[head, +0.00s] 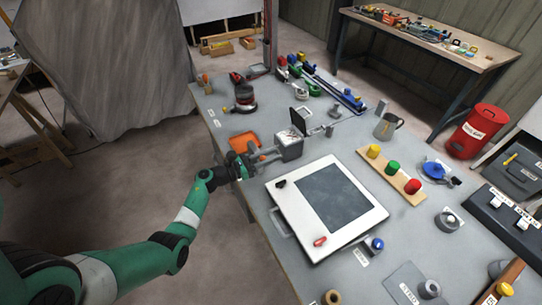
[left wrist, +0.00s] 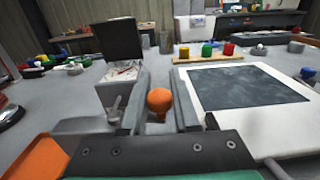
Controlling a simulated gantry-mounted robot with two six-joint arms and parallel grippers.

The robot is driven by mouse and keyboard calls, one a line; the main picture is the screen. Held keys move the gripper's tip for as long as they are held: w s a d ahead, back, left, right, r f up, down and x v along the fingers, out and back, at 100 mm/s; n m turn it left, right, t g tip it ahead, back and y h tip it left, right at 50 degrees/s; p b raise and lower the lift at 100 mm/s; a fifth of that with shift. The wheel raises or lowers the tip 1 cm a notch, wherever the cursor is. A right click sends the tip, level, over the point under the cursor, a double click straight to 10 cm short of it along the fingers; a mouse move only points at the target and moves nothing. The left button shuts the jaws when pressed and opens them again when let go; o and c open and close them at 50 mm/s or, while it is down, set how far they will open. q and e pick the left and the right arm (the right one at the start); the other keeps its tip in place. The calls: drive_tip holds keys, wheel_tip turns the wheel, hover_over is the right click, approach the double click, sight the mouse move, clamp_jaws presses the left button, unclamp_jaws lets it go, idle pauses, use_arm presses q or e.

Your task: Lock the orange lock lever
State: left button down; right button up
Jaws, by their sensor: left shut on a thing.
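The orange lock lever's round knob (left wrist: 159,100) shows between the two fingers of my left gripper (left wrist: 158,112) in the left wrist view. The gripper is shut on it. The lever's stem and mount are mostly hidden by the fingers. In the head view my left gripper (head: 266,155) reaches in over the table's left edge, beside a grey box (head: 290,149) with its dark lid raised. The box also shows left of the fingers in the left wrist view (left wrist: 118,92). The knob is too small to make out in the head view. My right gripper is not in view.
An orange tray (head: 245,141) lies just behind the left gripper. A white framed panel (head: 355,233) with a dark window lies to the right. A wooden strip (head: 391,173) with yellow, green and red knobs and a grey mug (head: 387,126) stand farther right.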

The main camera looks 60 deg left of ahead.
use_arm(q)
drive_tip(key=c, duration=0.7)
unclamp_jaws()
drive_tip(key=shift+o, duration=0.2)
drive_tip(key=shift+s, duration=0.1)
drive_tip(key=s+p, duration=0.2)
drive_tip(key=s, duration=0.9)
drive_tip(key=shift+s, duration=0.25)
drive_tip(key=shift+d, duration=0.1)
